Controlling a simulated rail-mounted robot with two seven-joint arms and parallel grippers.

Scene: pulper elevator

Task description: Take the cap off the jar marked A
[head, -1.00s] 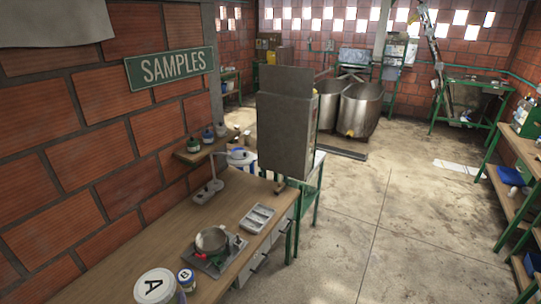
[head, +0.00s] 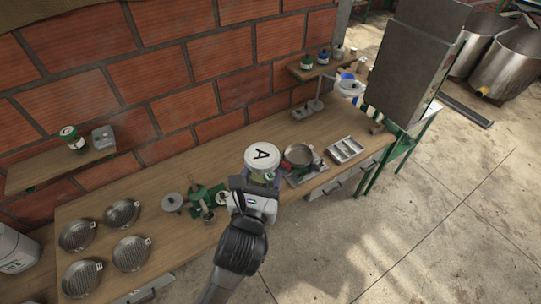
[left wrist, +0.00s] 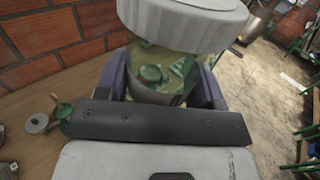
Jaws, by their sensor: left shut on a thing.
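The jar marked A is a clear glass jar with green pieces inside (left wrist: 160,72). Its wide white cap (head: 262,157) bears a black A and sits on top of the jar; it also shows at the top of the left wrist view (left wrist: 185,20). My left gripper (head: 258,184) is shut on the jar's body below the cap, with one finger on each side in the left wrist view (left wrist: 162,85). I cannot tell whether the jar touches the bench. My right gripper is not in view.
On the wooden bench (head: 165,255), a pan (head: 299,154) on a scale and a grey tray (head: 346,150) stand right of the jar. A green device (head: 200,197) and several round sieves (head: 122,213) are to the left. A grey cabinet (head: 415,65) stands at the bench's right end.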

